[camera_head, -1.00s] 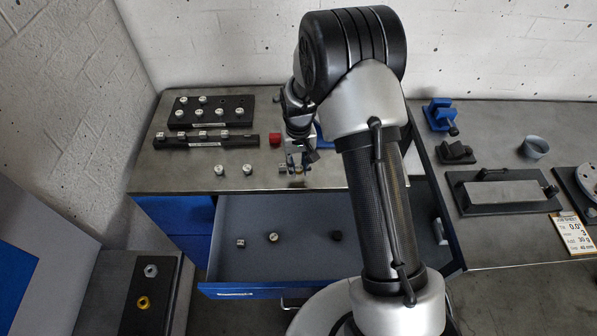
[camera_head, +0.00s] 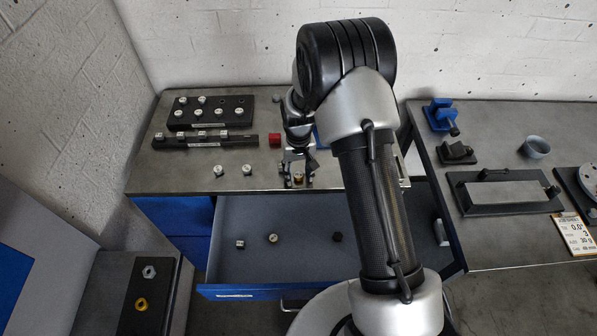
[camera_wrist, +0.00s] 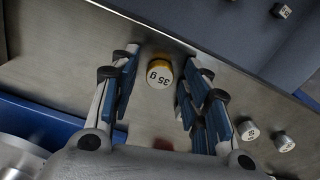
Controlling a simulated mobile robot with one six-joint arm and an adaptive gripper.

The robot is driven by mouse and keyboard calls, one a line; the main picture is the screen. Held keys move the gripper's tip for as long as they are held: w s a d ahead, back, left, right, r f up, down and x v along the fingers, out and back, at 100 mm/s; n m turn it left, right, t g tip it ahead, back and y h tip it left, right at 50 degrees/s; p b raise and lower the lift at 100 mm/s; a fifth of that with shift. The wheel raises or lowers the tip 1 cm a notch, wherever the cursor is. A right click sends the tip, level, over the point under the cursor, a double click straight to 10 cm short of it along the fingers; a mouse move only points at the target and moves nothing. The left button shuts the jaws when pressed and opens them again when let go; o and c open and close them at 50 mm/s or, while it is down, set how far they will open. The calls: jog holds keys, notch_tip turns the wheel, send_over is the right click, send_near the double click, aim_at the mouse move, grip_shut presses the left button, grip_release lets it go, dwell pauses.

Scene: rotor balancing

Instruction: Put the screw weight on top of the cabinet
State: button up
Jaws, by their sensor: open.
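The screw weight, with a white top marked 35 g and a brass-coloured rim, stands upright on the cabinet top near its front edge. It shows in the wrist view (camera_wrist: 159,75) and, small, in the head view (camera_head: 298,178). My gripper (camera_wrist: 160,62) is open, with one finger on each side of the weight and a visible gap at both sides. In the head view my gripper (camera_head: 297,181) is low over the front edge of the cabinet top (camera_head: 180,180).
The drawer (camera_head: 300,270) below is open, with several small weights inside. Two white-topped weights (camera_head: 219,170) (camera_head: 247,169), a red block (camera_head: 275,139) and black weight racks (camera_head: 212,112) are on the cabinet top. A bench (camera_head: 500,235) with fixtures stands right.

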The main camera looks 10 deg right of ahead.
notch_tip(320, 180, up, 12)
jog(key=p, duration=0.2)
notch_tip(320, 180, up, 9)
jog(key=t, duration=0.1)
send_over(299, 175)
jog(key=s, duration=0.3)
jog(key=s+r+t, duration=0.1)
jog(key=s+r, duration=0.8)
jog(key=r, duration=0.1)
jog(key=s+d+r+t, duration=0.1)
jog(key=s+r+t, duration=0.1)
jog(key=s, duration=1.5)
jog(key=shift+d+r+t, duration=0.15)
jog(key=shift+r+t, duration=0.15)
jog(key=shift+r, duration=0.4)
jog(key=shift+s, duration=0.1)
